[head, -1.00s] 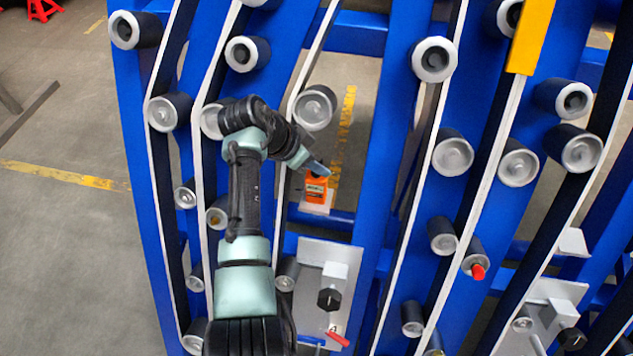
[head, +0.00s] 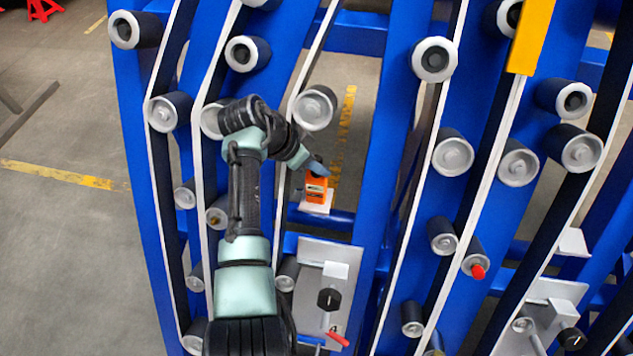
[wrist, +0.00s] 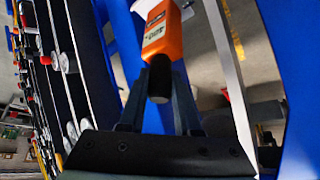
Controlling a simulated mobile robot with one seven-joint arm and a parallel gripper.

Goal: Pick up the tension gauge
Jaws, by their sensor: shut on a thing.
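In the head view the tension gauge (head: 316,188) is upright at a small white shelf (head: 315,208) between blue frame plates. In the wrist view the orange gauge (wrist: 163,38) lies between the fingers, its black end towards me. My gripper (head: 318,170) is at the gauge's upper end in the head view. In the wrist view my gripper (wrist: 158,95) is shut on the gauge. Whether the gauge touches the shelf is unclear.
Blue frame plates (head: 385,130) with rollers and belts stand on both sides. A grey roller (head: 315,107) sits close above my gripper. A grey plate (head: 322,285) with a black knob and red lever is below the shelf. Open floor (head: 70,250) lies at the left.

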